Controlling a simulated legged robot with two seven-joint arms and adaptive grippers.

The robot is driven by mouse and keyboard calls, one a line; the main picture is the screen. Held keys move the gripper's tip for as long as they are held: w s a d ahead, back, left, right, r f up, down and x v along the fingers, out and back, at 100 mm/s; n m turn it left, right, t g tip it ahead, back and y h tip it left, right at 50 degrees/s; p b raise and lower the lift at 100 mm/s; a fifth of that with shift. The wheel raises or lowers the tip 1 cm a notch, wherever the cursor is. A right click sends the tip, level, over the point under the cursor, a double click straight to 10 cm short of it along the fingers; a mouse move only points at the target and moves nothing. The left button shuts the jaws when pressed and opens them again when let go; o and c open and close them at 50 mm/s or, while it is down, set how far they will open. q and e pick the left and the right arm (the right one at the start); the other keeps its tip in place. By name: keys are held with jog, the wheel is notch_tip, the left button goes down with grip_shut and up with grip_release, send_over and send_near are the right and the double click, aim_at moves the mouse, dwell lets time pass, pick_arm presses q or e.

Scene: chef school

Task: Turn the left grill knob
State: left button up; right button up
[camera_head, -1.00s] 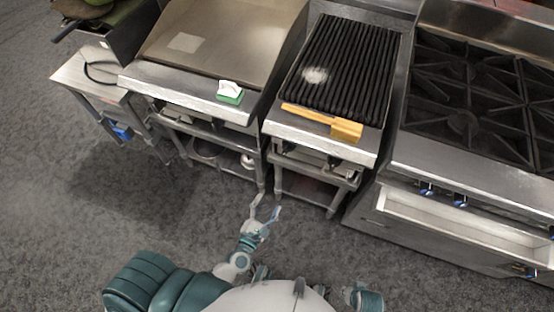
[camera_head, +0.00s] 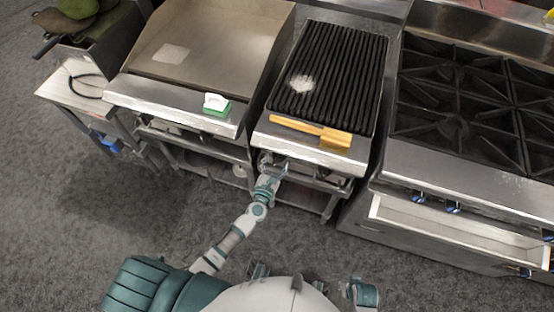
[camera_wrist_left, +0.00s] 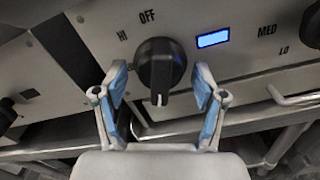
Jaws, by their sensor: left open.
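The charbroiler grill (camera_head: 330,65) has black grates and stands in the middle of the head view; its front knobs are hidden there under the front ledge. In the left wrist view a black knob (camera_wrist_left: 160,68) sits on the steel panel, with OFF above it and HI to its left. My left gripper (camera_wrist_left: 160,86) is open, with one blue-padded finger on each side of that knob. The knob is between the fingers, with gaps visible on both sides. In the head view the left gripper (camera_head: 272,170) is at the grill's front, below the ledge. My right gripper is not clearly visible.
A griddle (camera_head: 205,45) with a green-and-white scrubber (camera_head: 216,105) stands left, a burner range (camera_head: 470,100) right. The wrist view shows a lit blue indicator (camera_wrist_left: 213,38) and another knob (camera_wrist_left: 312,25) at right.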

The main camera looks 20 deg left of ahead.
pick_arm(q)
jog(key=shift+w, duration=0.4)
jog(key=c, duration=0.8)
jog(key=shift+c, duration=0.2)
